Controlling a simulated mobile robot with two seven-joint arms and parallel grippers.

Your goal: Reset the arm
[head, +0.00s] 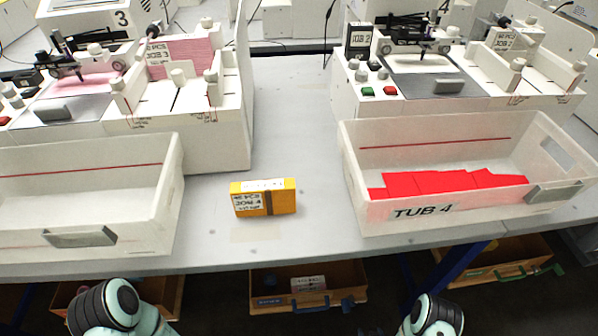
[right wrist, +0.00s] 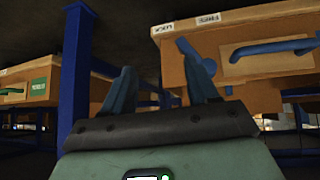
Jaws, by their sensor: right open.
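My right gripper shows in the right wrist view (right wrist: 162,86) with its two blue fingers spread apart and nothing between them. It is low, under the tabletop, in front of wooden drawers. Part of my right arm shows at the bottom right of the head view. Part of my left arm shows at the bottom left, and its gripper is out of sight.
Below are the middle drawer (head: 265,283) and a blue leg (head: 450,280). A wrist-view drawer (right wrist: 240,60) has a blue handle.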

